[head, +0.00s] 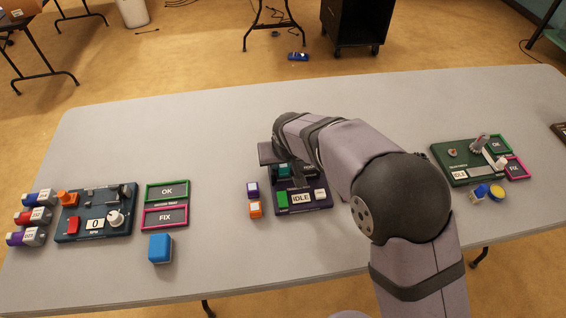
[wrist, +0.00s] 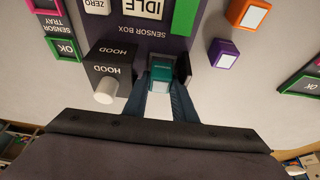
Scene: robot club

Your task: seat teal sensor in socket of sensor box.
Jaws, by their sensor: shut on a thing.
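The teal sensor (wrist: 161,72) is between the fingertips of my gripper (wrist: 163,88) in the wrist view. The gripper is shut on it. A bit of the teal sensor (head: 284,169) also shows in the head view, at the back part of the sensor box (head: 308,209). The sensor box is dark purple, with a display reading IDLE and a green patch. In the wrist view a dark block (wrist: 183,67) stands right beside the sensor. The socket is hidden, and I cannot tell how deep the sensor sits or whether it touches the box.
A black hood (wrist: 109,70) with a pale knob stands left of the sensor in the wrist view. A purple block (head: 252,188) and an orange block (head: 255,209) lie left of the box. A blue cube (head: 160,249) and other panels stand farther off. Bare table lies between.

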